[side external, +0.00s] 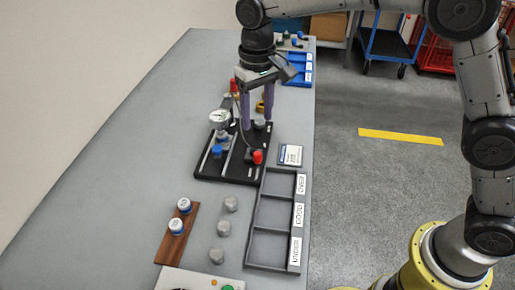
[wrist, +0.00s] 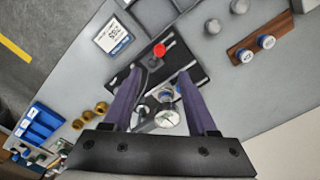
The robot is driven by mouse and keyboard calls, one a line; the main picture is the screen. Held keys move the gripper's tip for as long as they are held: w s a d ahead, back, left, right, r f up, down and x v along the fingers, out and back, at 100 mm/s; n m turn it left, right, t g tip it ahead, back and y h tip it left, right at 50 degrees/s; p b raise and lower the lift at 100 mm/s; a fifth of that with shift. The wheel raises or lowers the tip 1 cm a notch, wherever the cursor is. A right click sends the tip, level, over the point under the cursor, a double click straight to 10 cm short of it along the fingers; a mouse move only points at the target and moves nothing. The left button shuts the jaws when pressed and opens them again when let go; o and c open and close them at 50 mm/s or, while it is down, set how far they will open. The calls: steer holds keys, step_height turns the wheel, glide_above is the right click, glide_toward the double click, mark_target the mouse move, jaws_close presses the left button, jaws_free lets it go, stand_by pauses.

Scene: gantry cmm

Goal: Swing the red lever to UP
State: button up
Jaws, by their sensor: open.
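The red lever knob (side external: 257,157) is at the near right corner of a black fixture plate (side external: 207,173). In the wrist view the red knob (wrist: 159,50) lies just beyond my fingertips, roughly centred between them. My gripper (side external: 257,124) points down over the far part of the plate, with its two purple fingers apart and nothing seen between them. It also frames the plate in the wrist view (wrist: 160,72). The knob is nearer the camera than the fingers and appears apart from them. No UP mark is readable.
A dial gauge (side external: 219,118) on a stand and a blue knob (side external: 217,151) stand on the plate, left of my fingers. A labelled grey tray (side external: 249,222), grey cylinders (side external: 231,203) and a wooden strip (side external: 166,250) lie nearer. Blue bins (side external: 298,70) stand at the back. The table's left is clear.

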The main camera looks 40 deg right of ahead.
mark_target(258, 153)
step_height(258, 153, down, 11)
steer(key=shift+f, duration=0.1)
stand_by(0.3)
jaws_close()
